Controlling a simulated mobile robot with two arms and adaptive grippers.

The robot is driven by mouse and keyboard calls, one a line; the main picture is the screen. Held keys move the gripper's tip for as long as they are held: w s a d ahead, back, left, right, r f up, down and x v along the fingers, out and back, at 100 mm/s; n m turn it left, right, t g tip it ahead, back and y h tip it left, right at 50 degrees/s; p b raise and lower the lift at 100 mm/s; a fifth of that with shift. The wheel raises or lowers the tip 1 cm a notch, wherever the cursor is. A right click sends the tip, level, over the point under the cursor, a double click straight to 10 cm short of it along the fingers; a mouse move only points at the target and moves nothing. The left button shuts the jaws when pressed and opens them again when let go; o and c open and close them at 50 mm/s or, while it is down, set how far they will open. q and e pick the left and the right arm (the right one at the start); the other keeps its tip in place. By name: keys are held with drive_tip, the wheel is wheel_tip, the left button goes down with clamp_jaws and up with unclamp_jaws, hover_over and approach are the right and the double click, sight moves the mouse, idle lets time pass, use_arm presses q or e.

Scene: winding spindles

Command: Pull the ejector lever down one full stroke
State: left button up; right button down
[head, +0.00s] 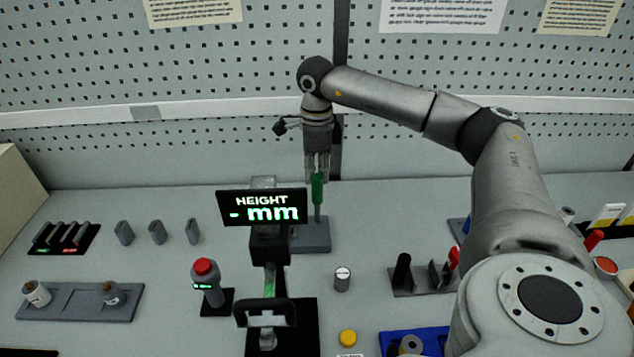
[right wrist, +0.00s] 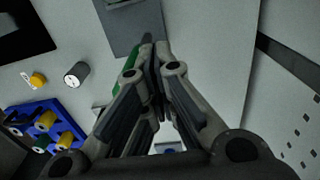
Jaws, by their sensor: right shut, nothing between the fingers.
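A green grip on a thin post, which looks like the ejector lever (head: 318,190), stands upright on a grey base (head: 312,236) behind the height gauge. My right gripper (head: 317,172) points down at the top of the green grip. Its fingers are shut with nothing between them. In the right wrist view, the green grip (right wrist: 127,74) shows just left of the fingertips (right wrist: 155,58), partly hidden by a finger. I cannot tell whether they touch. Part of the grey base (right wrist: 128,24) lies beyond the tips. My left gripper is not in view.
The height gauge with its display (head: 262,207) stands in front of the grey base, to the left. A red-topped device (head: 206,280), a small grey cylinder (head: 342,278) and a blue tray (head: 396,340) are nearer. The pegboard wall (head: 200,65) closes off the back.

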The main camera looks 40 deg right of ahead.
sight(318, 178)
drive_tip(key=shift+s+a, duration=0.1)
idle(0.3)
drive_tip(key=shift+s+a+r, duration=0.1)
drive_tip(key=shift+s+a, duration=0.45)
drive_tip(key=shift+s, duration=0.1)
drive_tip(key=shift+s+a, duration=0.55)
drive_tip(key=shift+s, duration=0.15)
drive_tip(key=shift+a, duration=0.1)
drive_tip(key=shift+s+a+f, duration=0.3)
drive_tip(key=shift+s+a, duration=0.2)
drive_tip(key=shift+s, duration=0.15)
drive_tip(key=shift+b, duration=0.3)
